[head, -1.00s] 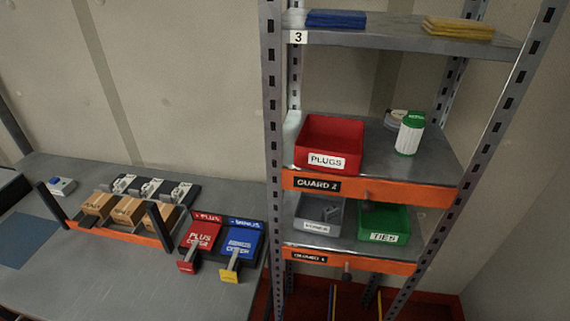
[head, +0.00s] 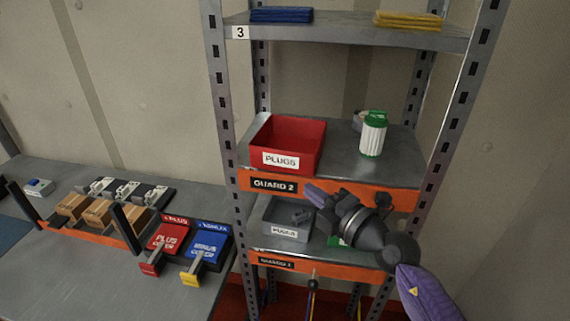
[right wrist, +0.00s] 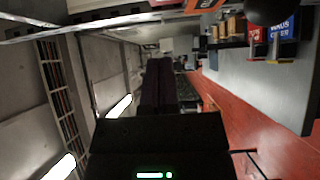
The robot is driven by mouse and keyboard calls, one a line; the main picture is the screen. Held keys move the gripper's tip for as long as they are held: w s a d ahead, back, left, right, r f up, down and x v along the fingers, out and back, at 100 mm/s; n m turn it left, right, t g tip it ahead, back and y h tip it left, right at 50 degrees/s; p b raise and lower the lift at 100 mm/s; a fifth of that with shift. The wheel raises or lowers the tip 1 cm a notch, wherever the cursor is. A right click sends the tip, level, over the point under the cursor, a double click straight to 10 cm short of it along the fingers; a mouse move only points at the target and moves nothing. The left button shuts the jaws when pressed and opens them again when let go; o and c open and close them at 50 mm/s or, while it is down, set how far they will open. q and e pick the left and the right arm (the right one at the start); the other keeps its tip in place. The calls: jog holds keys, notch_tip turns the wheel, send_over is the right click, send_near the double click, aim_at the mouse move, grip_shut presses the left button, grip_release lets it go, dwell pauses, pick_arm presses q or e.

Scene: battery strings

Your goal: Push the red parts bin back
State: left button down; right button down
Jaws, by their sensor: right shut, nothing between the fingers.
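The red parts bin (head: 293,139), labelled PLUGS, stands upright on the middle shelf (head: 347,165), at its left side. Its front is close to the shelf's front edge, above the orange GUARD 2 bar (head: 327,191). My right gripper (head: 312,192) is in front of the shelf, below and to the right of the bin in the picture, apart from it. It is shut and empty. The bin cannot be made out in the right wrist view. My left gripper is not in view.
A green-and-white canister (head: 373,134) stands right of the bin. On the lower shelf are a grey bin (head: 285,219) and a green bin mostly hidden by my arm. A rack post (head: 222,120) stands left of the bin. A workbench (head: 90,270) is at left.

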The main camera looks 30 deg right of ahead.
aim_at(293, 153)
jog(key=w+b, duration=0.2)
jog(key=w, duration=0.7)
jog(key=shift+f, duration=0.2)
jog(key=shift+w+d, duration=0.15)
jog(key=shift+w, duration=0.1)
jog(key=shift+w+r, duration=0.1)
jog(key=shift+r, duration=0.05)
jog(key=w+d+b, duration=0.1)
jog(key=w+b, duration=0.1)
jog(key=w, duration=0.1)
jog(key=w+d+b, duration=0.1)
jog(key=shift+w+d+f, duration=0.2)
jog(key=shift+d+f, duration=0.05)
jog(key=shift+d, duration=0.05)
jog(key=shift+w+d+r+b, duration=0.2)
jog(key=shift+w+d+b, duration=0.05)
jog(key=shift+w+b, duration=0.15)
jog(key=shift+r, duration=0.1)
